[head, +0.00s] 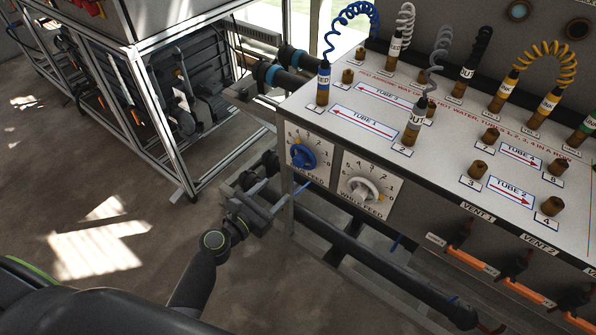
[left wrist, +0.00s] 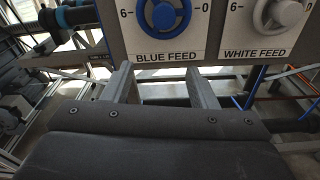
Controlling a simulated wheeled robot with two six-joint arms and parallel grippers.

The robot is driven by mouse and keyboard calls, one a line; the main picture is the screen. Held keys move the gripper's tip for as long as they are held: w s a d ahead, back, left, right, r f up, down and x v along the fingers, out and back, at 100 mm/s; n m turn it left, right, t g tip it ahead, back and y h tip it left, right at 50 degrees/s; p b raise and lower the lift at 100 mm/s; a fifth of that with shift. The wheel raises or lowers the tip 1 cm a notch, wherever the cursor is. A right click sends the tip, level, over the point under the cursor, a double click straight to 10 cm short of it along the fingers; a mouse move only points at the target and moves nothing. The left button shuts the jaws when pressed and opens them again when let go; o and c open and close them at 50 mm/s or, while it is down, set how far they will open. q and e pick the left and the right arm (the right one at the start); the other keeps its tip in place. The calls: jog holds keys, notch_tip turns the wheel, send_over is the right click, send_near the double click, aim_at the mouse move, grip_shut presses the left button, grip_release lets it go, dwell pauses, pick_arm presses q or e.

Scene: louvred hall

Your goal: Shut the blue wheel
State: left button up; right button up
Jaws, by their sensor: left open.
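The blue wheel (head: 302,155) is a handwheel on a white dial plate marked BLUE FEED, on the near end of the white bench. In the left wrist view the blue wheel (left wrist: 165,14) is cut by the top edge, with a 6 at its left and a 0 at its right. My left gripper (head: 270,206) is below and to the left of the wheel, apart from it. In the left wrist view its two fingers (left wrist: 162,82) are spread and empty, below the wheel. The wheel's exact setting is too small to read. My right gripper is out of view.
The white wheel (head: 364,190), on the WHITE FEED dial, sits just right of the blue one. Coiled hoses stand on the bench top (head: 395,105). Dark pipes (head: 350,245) run low beneath it. A metal-framed rack (head: 165,150) stands left; floor between is clear.

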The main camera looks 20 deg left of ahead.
aim_at(297, 163)
pick_arm(q)
jog(key=shift+n+t+h, duration=0.4)
jog(key=shift+n+t, duration=0.2)
jog(key=shift+n, duration=0.2)
jog(key=w+d+r, duration=0.1)
jog(key=w, duration=0.1)
jog(key=w+d+r, duration=0.1)
jog(key=w, duration=0.2)
jog(key=w+d+r, duration=0.1)
jog(key=w, duration=0.2)
jog(key=shift+w+d+b, duration=0.1)
jog(key=shift+d+b, duration=0.2)
jog(key=shift+d, duration=0.05)
jog(key=shift+w+r, duration=0.1)
jog(key=shift+w, duration=0.05)
jog(key=shift+w, duration=0.1)
